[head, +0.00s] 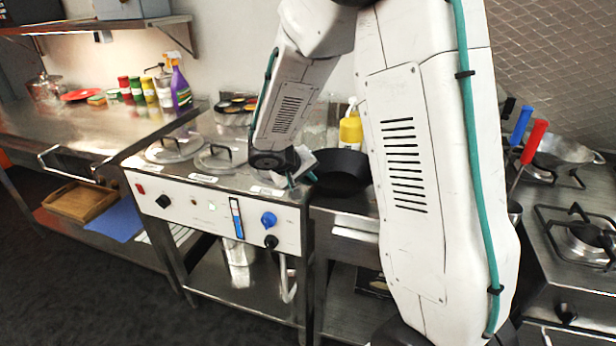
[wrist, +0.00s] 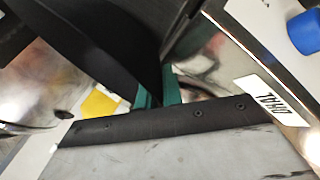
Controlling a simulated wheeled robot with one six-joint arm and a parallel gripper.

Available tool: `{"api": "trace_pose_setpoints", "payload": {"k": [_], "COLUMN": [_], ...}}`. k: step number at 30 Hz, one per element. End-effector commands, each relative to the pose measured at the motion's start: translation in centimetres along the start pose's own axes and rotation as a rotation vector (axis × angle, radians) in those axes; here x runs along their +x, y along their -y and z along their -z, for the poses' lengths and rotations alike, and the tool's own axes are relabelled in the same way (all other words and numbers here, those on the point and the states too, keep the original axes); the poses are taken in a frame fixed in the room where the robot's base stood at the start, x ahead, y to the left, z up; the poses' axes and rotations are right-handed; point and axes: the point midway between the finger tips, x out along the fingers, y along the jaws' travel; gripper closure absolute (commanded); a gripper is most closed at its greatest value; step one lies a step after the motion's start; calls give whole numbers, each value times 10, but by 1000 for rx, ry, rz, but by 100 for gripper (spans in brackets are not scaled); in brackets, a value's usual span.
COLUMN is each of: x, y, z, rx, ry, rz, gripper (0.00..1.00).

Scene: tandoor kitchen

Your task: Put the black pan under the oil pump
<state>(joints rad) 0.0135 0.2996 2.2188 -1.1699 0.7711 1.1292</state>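The black pan (head: 342,172) is at the middle of the head view, at the right end of the steel counter with the control panel. It fills the upper left of the wrist view as a dark shape (wrist: 100,35). My gripper (head: 303,177) is at the pan's left side. In the wrist view its teal fingertips (wrist: 158,90) are close together with a narrow dark part of the pan between them. The yellow oil pump bottle (head: 350,132) stands just behind the pan, partly hidden by my arm. A yellow patch also shows in the wrist view (wrist: 100,103). Whether the pan rests on the surface is unclear.
Two round lids (head: 174,148) sit on the counter (head: 215,180) left of my gripper. Small spice bowls (head: 236,105) are behind.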

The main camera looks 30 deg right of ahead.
Motion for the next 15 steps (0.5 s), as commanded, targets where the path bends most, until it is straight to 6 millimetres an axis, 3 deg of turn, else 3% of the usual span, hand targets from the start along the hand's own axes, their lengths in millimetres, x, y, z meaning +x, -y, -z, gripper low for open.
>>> {"api": "trace_pose_setpoints", "payload": {"k": [11,15], "x": [-2,-14], "y": [-1,-7], "z": [1,5], "rx": [0,2], "ry": [-1,-4], "rz": [0,1], "gripper": [75,75]}}
